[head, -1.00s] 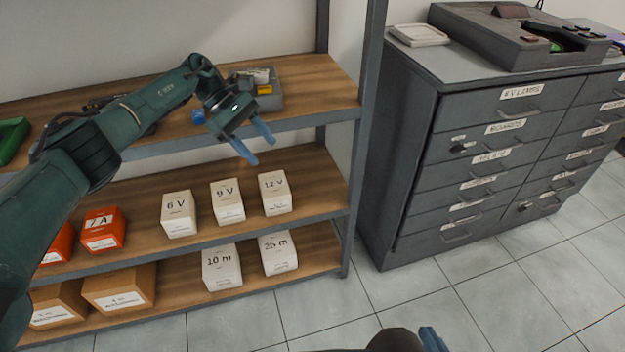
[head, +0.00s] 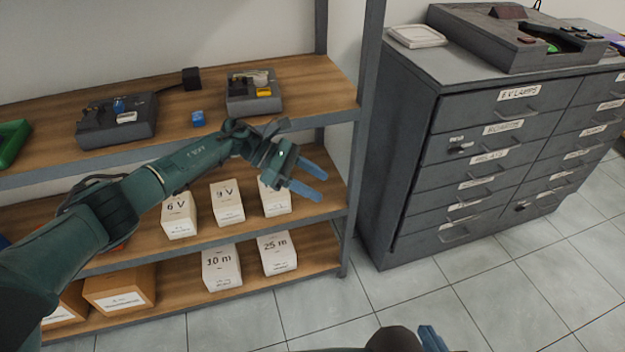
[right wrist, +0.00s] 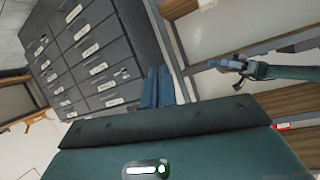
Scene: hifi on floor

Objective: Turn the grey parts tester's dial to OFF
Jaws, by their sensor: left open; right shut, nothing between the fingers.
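Two small grey devices stand on the upper shelf in the head view: one with a blue part and a pale label (head: 95,133), and one with a yellow part (head: 240,104). A larger grey device (head: 480,38) sits on the drawer cabinet. I cannot tell which is the parts tester, and no dial setting is readable. My left gripper (head: 316,183) is open and empty in front of the middle shelf, below and right of the device with the yellow part. My right gripper (head: 430,340) is at the bottom edge; its blue fingers are shut and empty in the right wrist view (right wrist: 158,87).
The shelf unit (head: 320,113) holds white boxes (head: 228,203) and brown boxes (head: 120,288) lower down. The drawer cabinet (head: 400,185) stands at right. Tiled floor in front is clear.

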